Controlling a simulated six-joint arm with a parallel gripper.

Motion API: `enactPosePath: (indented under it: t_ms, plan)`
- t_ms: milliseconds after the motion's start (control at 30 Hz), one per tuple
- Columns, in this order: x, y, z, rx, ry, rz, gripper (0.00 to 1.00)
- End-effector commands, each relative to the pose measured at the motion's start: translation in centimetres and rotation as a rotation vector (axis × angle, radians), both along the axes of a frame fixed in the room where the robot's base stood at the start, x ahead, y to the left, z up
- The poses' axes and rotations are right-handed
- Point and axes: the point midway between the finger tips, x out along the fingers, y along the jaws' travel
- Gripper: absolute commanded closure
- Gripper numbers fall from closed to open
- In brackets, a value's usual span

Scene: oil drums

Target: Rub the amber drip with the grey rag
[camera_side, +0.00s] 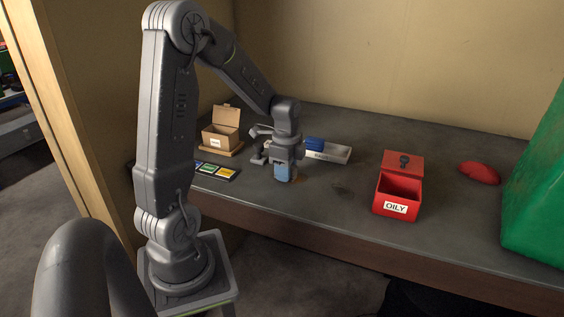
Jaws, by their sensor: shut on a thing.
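My gripper (284,166) points down at the middle of the bench and is shut on a light blue folded rag (283,173). The rag looks blue, not grey. It is at the bench top, and I cannot tell whether it presses on it. A small amber drip (298,180) shows just to the right of the rag's lower edge; the rag may hide part of it. A white tray with a label that seems to read RAGS (341,155) stands behind and to the right, with a dark blue folded rag (315,144) in it. I see no clearly grey rag.
A red open bin labelled OILY (397,195) stands to the right, with a red lump (480,173) and a green drum (543,180) beyond. A cardboard box (221,134) and a strip of coloured squares (215,171) lie left. A dark smudge (345,187) marks otherwise clear bench.

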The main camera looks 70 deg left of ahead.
Motion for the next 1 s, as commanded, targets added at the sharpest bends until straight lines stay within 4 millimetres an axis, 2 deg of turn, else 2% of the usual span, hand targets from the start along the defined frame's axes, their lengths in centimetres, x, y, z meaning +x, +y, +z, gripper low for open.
enactPosePath:
  t_ms: [700,1000]
  plan:
    - [4.7,-4.7,-0.1,-0.001,0.001,-0.002,0.87]
    - [2.4,-2.4,-0.3,-0.001,0.003,0.004,0.87]
